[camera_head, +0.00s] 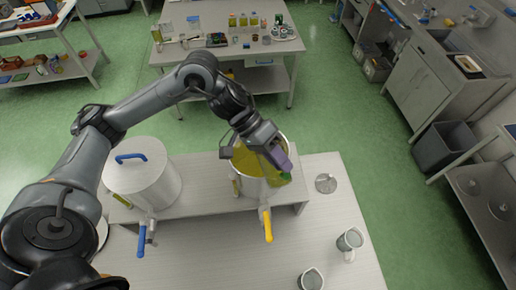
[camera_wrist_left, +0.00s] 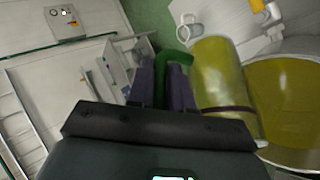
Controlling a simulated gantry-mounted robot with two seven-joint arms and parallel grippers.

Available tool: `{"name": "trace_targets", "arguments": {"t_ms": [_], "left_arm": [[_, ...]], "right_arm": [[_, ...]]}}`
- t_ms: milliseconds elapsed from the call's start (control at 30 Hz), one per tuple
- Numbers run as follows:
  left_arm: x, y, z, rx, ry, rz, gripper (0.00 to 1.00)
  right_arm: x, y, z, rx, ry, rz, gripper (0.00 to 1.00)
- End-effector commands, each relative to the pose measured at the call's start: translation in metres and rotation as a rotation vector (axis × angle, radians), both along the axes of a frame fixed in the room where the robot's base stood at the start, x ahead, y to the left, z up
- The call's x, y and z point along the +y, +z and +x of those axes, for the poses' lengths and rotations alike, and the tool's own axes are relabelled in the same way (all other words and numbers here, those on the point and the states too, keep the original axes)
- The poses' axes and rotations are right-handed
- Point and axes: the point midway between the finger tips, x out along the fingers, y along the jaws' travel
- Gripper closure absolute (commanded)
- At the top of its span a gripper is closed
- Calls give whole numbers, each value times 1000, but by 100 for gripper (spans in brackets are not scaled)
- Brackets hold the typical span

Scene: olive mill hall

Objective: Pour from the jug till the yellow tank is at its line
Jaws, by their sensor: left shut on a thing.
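The yellow tank (camera_head: 246,186) is an open steel pot with yellow liquid inside and a yellow tap handle (camera_head: 267,225) at its front. It also shows in the left wrist view (camera_wrist_left: 288,105). My left gripper (camera_head: 283,160) is at the tank's right rim. It is shut on the green handle (camera_wrist_left: 172,58) of the jug (camera_wrist_left: 222,80), which is see-through and holds yellow liquid. In the head view the gripper partly hides the jug (camera_head: 284,180). I cannot tell the jug's exact tilt or see a pouring stream. The tank's line cannot be made out. My right gripper is not in view.
A lidded steel tank (camera_head: 145,186) with a blue lid handle and blue tap stands left on the same raised bench (camera_head: 205,180). Two metal cups, one nearer (camera_head: 311,279) and one farther right (camera_head: 350,240), and a round metal disc (camera_head: 326,183) sit on the table.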

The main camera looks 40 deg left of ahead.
Motion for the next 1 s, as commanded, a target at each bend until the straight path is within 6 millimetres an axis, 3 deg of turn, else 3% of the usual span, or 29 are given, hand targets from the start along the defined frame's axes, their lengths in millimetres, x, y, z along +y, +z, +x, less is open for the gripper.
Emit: {"name": "trace_targets", "arguments": {"t_ms": [1000], "left_arm": [[-1, 1, 3, 31, -8, -95, 100]], "right_arm": [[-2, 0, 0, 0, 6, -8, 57]]}}
